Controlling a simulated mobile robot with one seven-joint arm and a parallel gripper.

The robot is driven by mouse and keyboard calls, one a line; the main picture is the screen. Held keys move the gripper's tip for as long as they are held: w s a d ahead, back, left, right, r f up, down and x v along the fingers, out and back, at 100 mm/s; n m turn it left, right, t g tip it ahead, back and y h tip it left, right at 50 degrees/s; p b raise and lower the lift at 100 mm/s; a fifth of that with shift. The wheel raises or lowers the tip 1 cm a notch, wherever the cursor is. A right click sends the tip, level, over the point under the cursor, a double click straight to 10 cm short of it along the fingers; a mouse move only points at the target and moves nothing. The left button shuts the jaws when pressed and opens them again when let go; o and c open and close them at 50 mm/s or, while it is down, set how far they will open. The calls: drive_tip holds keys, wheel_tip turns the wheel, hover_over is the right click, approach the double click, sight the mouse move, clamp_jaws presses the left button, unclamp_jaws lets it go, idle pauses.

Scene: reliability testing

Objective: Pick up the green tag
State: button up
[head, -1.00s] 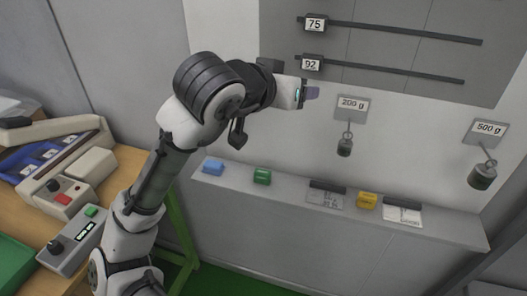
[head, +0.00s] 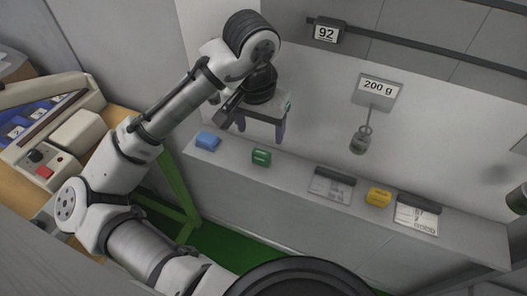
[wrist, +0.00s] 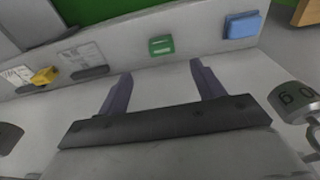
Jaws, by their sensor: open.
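The green tag (head: 261,157) sits on the grey ledge, between a blue tag and a clipped card in the head view. In the wrist view the green tag (wrist: 161,45) lies at upper centre, beyond and between the fingertips. My gripper (head: 262,138) is open and empty, pointing down above the ledge near the green tag. Its two fingers (wrist: 160,75) are spread apart in the wrist view. Nothing is between them, and they appear apart from the tag.
The ledge (head: 300,172) also bears a blue tag (head: 208,141), a yellow tag (head: 378,197) and two clipped cards (head: 332,184) (head: 417,215). A 200 g weight (head: 360,139) hangs on the wall to the right. A workbench (head: 118,116) with devices stands at left.

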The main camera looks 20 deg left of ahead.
sight(262, 153)
drive_tip(key=f, duration=0.3)
drive_tip(key=w+f, duration=0.1)
drive_tip(key=f, duration=0.6)
drive_tip(key=shift+w+a+f, duration=0.1)
drive_tip(key=shift+w+f, duration=0.1)
drive_tip(key=c, duration=1)
drive_tip(key=shift+c, duration=0.2)
